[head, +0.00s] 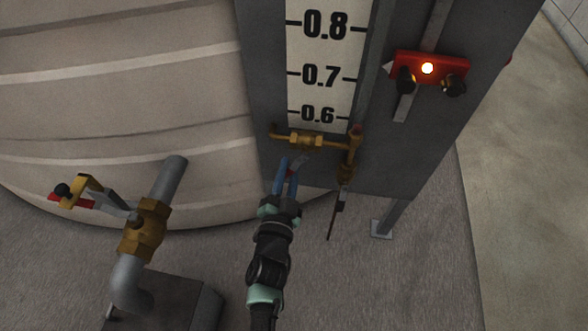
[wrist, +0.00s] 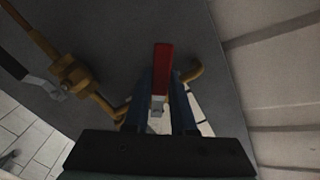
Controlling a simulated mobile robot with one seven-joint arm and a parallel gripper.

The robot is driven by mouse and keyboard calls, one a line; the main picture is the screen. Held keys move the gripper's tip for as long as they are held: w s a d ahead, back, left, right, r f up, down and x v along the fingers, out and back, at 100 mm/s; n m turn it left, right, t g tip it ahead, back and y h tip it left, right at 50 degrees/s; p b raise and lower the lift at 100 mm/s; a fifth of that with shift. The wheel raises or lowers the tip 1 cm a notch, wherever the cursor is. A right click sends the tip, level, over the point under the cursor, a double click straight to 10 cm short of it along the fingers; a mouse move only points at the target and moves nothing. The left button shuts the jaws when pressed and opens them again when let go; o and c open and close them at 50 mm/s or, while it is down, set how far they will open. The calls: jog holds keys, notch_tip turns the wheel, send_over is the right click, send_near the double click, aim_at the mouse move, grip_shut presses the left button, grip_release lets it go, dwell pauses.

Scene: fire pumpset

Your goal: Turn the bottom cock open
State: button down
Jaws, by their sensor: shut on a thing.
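A brass cock (head: 305,141) sits on a horizontal brass pipe just below the 0.6 mark of the level gauge. Its grey lever slants down and left to my gripper (head: 286,166). In the wrist view, the lever's red handle (wrist: 163,66) stands between the two blue fingers of my gripper (wrist: 162,92), which are shut on it. The lever's metal part (wrist: 157,103) shows below the red. A second brass cock (head: 346,172) is on the right-hand pipe, its lever hanging down; it also shows in the wrist view (wrist: 75,76). The held cock's body is hidden in the wrist view.
The gauge scale (head: 322,70) is on a grey panel above. A red box with a lit lamp (head: 427,68) is at upper right. A large ribbed tank (head: 120,90) fills the left. A brass valve on a grey pipe (head: 145,230) stands left of my arm. A support foot (head: 381,229) is at right.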

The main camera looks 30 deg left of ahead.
jog(key=m, duration=0.2)
jog(key=a+r+m, duration=0.1)
jog(key=m, duration=0.1)
jog(key=r+m+p, duration=0.1)
jog(key=shift+s+a+m, duration=0.2)
jog(key=shift+a+m, duration=0.05)
jog(key=shift+m, duration=0.15)
jog(key=shift+s+a+r+m+p, duration=0.15)
jog(key=shift+r+m, duration=0.35)
jog(key=shift+m, duration=0.75)
jog(key=shift+w+a+r+m+p, duration=0.1)
jog(key=shift+r+m+p, duration=0.25)
jog(key=shift+m, duration=0.9)
jog(key=shift+r, duration=0.15)
jog(key=c, duration=0.7)
grip_release()
jog(key=shift+c, duration=0.2)
jog(key=v, duration=1.3)
jog(key=shift+p, duration=0.4)
jog(key=shift+r, duration=0.1)
